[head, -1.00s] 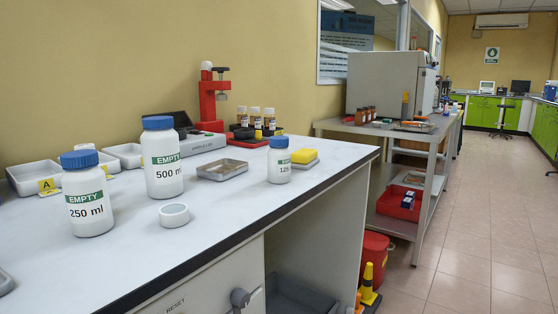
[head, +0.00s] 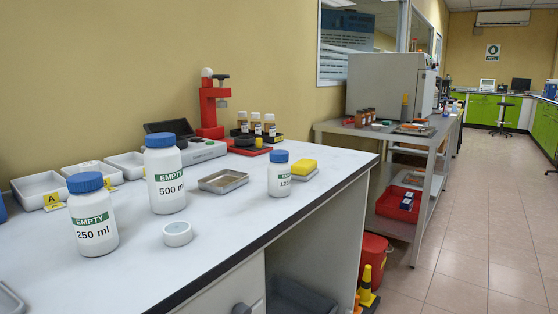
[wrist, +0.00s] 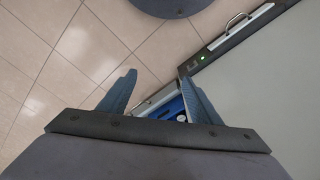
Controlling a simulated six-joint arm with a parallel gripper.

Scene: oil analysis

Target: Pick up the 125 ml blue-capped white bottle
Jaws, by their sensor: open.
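The small 125 ml white bottle with a blue cap (head: 279,176) stands upright on the white bench in the head view, near its right part. A 250 ml bottle (head: 92,216) and a 500 ml bottle (head: 165,177), also white with blue caps, stand upright to its left. My gripper (wrist: 156,88) shows only in the wrist view. Its two fingers are apart with nothing between them that it holds. It points down over tiled floor beside a bench or cabinet edge. None of the bottles shows in the wrist view.
A red press (head: 211,107) and brown vials (head: 256,124) stand behind. White trays (head: 41,188) are at the left. The bench front is mostly clear.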

